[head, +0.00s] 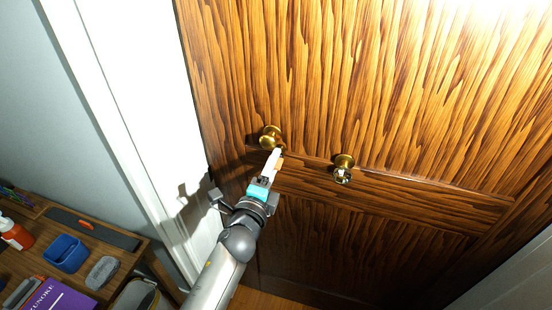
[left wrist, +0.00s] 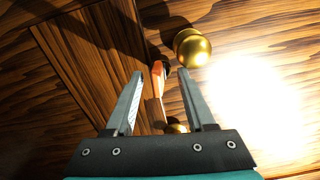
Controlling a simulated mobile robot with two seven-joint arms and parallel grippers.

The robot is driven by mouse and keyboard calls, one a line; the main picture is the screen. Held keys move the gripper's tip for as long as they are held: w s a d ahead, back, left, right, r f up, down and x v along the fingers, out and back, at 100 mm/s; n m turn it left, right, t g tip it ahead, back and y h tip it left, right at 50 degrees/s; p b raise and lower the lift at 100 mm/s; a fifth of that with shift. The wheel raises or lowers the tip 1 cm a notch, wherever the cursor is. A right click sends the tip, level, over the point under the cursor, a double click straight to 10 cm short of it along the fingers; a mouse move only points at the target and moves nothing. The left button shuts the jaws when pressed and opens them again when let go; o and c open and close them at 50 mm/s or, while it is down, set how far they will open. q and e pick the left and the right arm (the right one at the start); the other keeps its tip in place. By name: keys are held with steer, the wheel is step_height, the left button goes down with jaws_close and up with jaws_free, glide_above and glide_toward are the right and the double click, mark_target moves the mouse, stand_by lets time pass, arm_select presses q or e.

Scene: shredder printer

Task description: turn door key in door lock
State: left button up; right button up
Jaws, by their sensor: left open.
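The brown wooden door (head: 400,80) fills the middle of the head view. A round brass knob (head: 268,136) is on its left side and also shows in the left wrist view (left wrist: 192,47). A second brass fitting (head: 343,168) with a silvery part sits to its right. My left gripper (head: 275,156) is just below the left knob. In the left wrist view its fingers are apart. A slim orange-brown piece (left wrist: 158,78), perhaps the key, shows between them, not visibly gripped. A small gold part (left wrist: 177,128), perhaps the lock, is partly hidden behind the gripper body. My right gripper is out of view.
A white door frame (head: 130,90) runs along the door's left. The door face to the right is clear.

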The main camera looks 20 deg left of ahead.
arm_select(q)
steer(key=shift+o, duration=0.5)
steer(key=shift+r, duration=0.1)
steer(key=s, duration=0.6)
stand_by(0.3)
steer(key=shift+a, duration=0.1)
steer(key=s+f+n+g+b, duration=0.1)
steer(key=s+f+n+g, duration=0.3)
steer(key=f, duration=0.8)
steer(key=s+f+n+g+b, duration=0.15)
steer(key=s+f, duration=0.45)
steer(key=f, duration=0.6)
steer(key=s+f+n+g+b, duration=0.1)
steer(key=s+f+n+g, duration=0.35)
steer(key=f, duration=0.75)
steer(key=s+a+f+n+g+b, duration=0.1)
steer(key=s+f+n+g, duration=0.1)
steer(key=s+f, duration=0.3)
steer(key=s+a+f+n+g+b, duration=0.1)
steer(key=s+f, duration=0.4)
steer(key=s, duration=0.8)
steer(key=s+a+f+n+g+b, duration=0.1)
steer(key=s+f+n+g, duration=0.3)
steer(key=s, duration=0.4)
steer(key=shift+s+a+f+y, duration=0.35)
steer(key=shift+a+f, duration=0.25)
steer(key=shift+f, duration=0.25)
